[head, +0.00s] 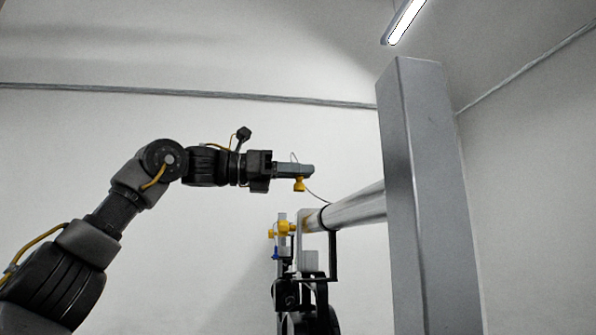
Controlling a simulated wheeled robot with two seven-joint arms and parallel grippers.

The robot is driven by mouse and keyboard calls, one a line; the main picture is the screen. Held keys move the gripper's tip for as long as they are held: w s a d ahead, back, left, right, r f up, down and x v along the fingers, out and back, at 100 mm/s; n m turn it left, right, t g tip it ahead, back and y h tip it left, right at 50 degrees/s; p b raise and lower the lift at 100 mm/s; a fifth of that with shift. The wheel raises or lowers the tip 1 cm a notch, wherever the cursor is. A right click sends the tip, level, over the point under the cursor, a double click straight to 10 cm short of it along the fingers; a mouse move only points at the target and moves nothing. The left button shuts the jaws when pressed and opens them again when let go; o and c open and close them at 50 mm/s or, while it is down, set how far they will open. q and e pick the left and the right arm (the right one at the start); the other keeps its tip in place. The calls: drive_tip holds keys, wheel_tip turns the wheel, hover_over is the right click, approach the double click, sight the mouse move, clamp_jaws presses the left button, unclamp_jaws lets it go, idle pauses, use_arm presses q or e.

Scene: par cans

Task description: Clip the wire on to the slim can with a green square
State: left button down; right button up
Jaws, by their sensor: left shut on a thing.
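My left gripper (309,169) is up in the middle of the head view, level and pointing right. It is shut on the end of a thin wire. A small yellow clip piece (299,185) hangs just under its fingers. The wire (318,197) curves from there down to the right, to the horizontal pipe (352,207). Below the gripper, dark can hardware (322,323) hangs at the pipe's near end, partly cut off by the lower picture edge. No green square shows, so I cannot tell which can this is. My right gripper is not seen.
Grey hooks with yellow knobs (283,229) are at the pipe's end, with a small blue part below them. A thick grey post (424,190) stands at right and hides the pipe beyond it. The space left of the pipe is free, apart from my left arm.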

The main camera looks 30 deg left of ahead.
use_arm(q)
drive_tip(key=shift+f+b, duration=4.75)
drive_tip(key=shift+f, duration=1.95)
drive_tip(key=shift+w+a+r+p, duration=0.15)
drive_tip(key=shift+w+a+p, duration=0.15)
drive_tip(key=shift+p, duration=0.3)
drive_tip(key=shift+w+a+f+p, duration=0.1)
drive_tip(key=shift+w+a+p, duration=1.15)
drive_tip(key=shift+p, duration=0.7)
drive_tip(key=shift+w+a+f+p, duration=0.1)
drive_tip(key=shift+w+a+p, duration=0.8)
drive_tip(key=shift+w+p, duration=0.9)
drive_tip(key=shift+w+a+f+p, duration=0.1)
drive_tip(key=shift+w+a+p, duration=1.05)
drive_tip(key=shift+p, duration=1)
drive_tip(key=shift+w+a, duration=0.1)
drive_tip(key=shift+w, duration=0.15)
